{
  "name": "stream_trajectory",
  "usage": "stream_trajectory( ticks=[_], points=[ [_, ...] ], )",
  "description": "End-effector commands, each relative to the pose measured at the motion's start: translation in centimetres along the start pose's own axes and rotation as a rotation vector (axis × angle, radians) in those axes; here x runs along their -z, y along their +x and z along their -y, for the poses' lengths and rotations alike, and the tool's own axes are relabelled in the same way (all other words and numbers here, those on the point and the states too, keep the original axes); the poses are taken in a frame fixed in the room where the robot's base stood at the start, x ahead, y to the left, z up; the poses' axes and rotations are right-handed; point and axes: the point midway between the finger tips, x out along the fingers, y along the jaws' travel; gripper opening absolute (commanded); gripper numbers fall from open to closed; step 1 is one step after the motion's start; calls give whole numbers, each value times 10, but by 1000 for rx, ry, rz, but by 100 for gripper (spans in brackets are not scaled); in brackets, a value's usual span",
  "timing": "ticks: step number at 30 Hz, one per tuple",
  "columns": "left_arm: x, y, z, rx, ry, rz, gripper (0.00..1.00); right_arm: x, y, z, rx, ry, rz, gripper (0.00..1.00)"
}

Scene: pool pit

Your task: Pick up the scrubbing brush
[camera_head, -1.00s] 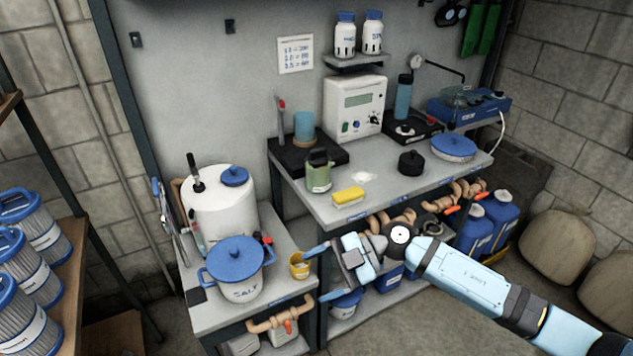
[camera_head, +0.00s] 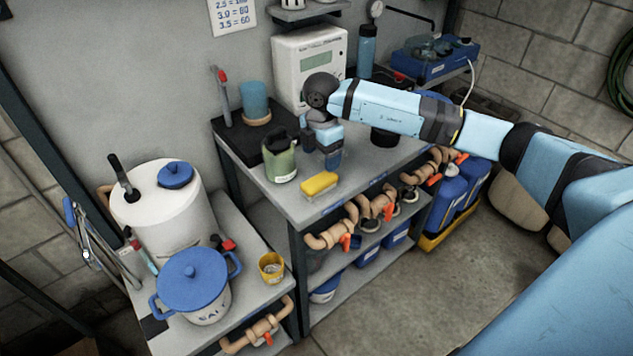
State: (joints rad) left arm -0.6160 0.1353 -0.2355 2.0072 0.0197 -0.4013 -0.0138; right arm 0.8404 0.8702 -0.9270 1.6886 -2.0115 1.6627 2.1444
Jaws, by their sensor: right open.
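The scrubbing brush appears to be the yellow block (camera_head: 319,183) with a paler underside. It lies near the front edge of the grey workbench (camera_head: 358,183). My right gripper (camera_head: 322,157) points down over the bench, just behind the brush and beside the green canister. It is open, with a small gap to the brush, and its far finger is partly hidden. My left gripper is not in view.
The green canister (camera_head: 281,160) stands left of my right gripper. A black tray (camera_head: 237,147) with a blue cup (camera_head: 255,100) is behind it. A white meter box (camera_head: 300,60) stands behind my right arm. A blue-lidded pot (camera_head: 193,280) is on the lower bench at left.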

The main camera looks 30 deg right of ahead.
Motion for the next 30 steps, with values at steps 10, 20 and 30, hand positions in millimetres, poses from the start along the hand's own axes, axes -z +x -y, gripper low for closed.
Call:
stream_trajectory(
  ticks=[10,20,30],
  points=[
    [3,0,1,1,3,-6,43,1,44,0,1,-2,-2,78],
    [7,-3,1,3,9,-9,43,3,87,0,1,-2,-4,78],
    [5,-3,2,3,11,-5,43,3,96,0,-1,-3,-3,78]
  ],
)
